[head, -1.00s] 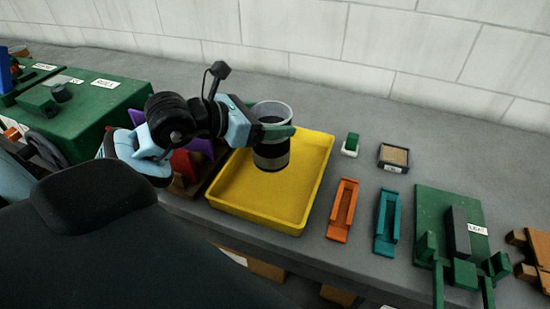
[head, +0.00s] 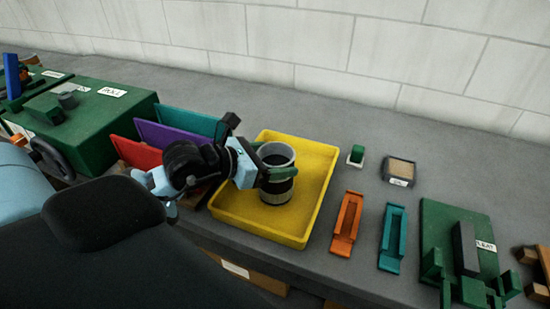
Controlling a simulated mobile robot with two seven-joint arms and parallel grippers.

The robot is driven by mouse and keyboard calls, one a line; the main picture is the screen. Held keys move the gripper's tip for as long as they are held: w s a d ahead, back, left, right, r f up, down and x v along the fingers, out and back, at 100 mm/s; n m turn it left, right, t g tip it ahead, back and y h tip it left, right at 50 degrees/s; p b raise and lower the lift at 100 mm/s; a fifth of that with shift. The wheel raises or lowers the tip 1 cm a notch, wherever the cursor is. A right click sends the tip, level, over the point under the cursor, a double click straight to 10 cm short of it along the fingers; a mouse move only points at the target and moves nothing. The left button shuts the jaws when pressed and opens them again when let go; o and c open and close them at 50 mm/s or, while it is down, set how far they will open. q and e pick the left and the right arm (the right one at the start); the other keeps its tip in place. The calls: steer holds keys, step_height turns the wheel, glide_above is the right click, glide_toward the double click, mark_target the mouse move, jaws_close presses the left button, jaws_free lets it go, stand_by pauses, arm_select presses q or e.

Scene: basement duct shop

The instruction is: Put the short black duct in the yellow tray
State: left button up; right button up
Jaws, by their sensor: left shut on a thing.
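The short black duct (head: 277,190) is a dark cylinder with a pale grey rim and a pale lower band. It is upright inside the outline of the yellow tray (head: 230,211), near its middle. I cannot tell whether its base touches the tray floor. My left gripper (head: 281,174) comes in from the left and is shut on the duct, with a green finger across its front. The tray is otherwise empty where it shows. My right gripper is not in view.
An orange holder (head: 346,224) and a teal holder (head: 392,238) lie right of the tray. A green fixture (head: 455,215) is further right. Teal, purple and red panels (head: 137,152) stand left of the tray. A green machine (head: 110,118) is at the far left. Bench behind the tray is clear.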

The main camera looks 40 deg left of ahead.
arm_select(q)
steer(key=shift+f, duration=0.15)
steer(key=o, duration=1.4)
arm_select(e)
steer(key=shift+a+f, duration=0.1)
arm_select(q)
steer(key=shift+r, duration=0.25)
steer(key=shift+s+a, duration=0.2)
steer(key=shift+s, duration=0.2)
steer(key=p+v, duration=0.1)
steer(key=v, duration=1)
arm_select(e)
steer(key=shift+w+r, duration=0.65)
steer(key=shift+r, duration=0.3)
